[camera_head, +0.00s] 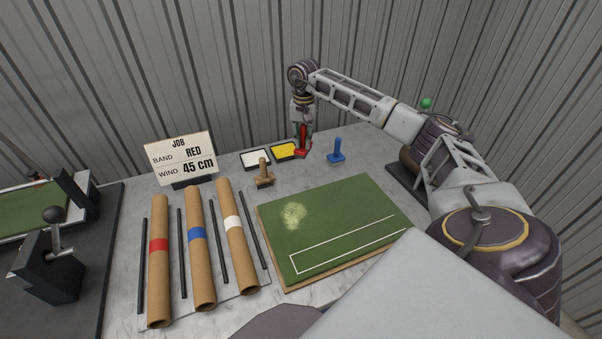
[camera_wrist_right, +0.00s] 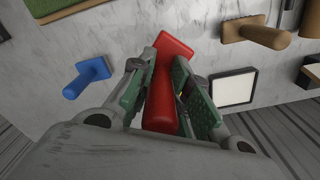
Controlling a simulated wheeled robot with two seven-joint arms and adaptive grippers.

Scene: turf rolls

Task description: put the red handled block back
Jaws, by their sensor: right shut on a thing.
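The red handled block (camera_head: 303,143) is at the back of the table, between the yellow pad (camera_head: 283,151) and the blue handled block (camera_head: 337,153). My right gripper (camera_head: 303,122) points down from above and is shut on its handle. In the right wrist view the red handle (camera_wrist_right: 160,103) lies between the two green-padded fingers, its base beyond the fingertips. I cannot tell whether the base touches the table. The blue block (camera_wrist_right: 86,77) and a tan handled block (camera_wrist_right: 262,36) stand to either side. My left gripper is not in view.
A white pad (camera_head: 255,160) and the tan handled block (camera_head: 264,178) are left of the red one. A green turf mat (camera_head: 340,215) lies in front. Several cardboard tubes and a sign (camera_head: 182,158) reading RED, 45 cm are further left.

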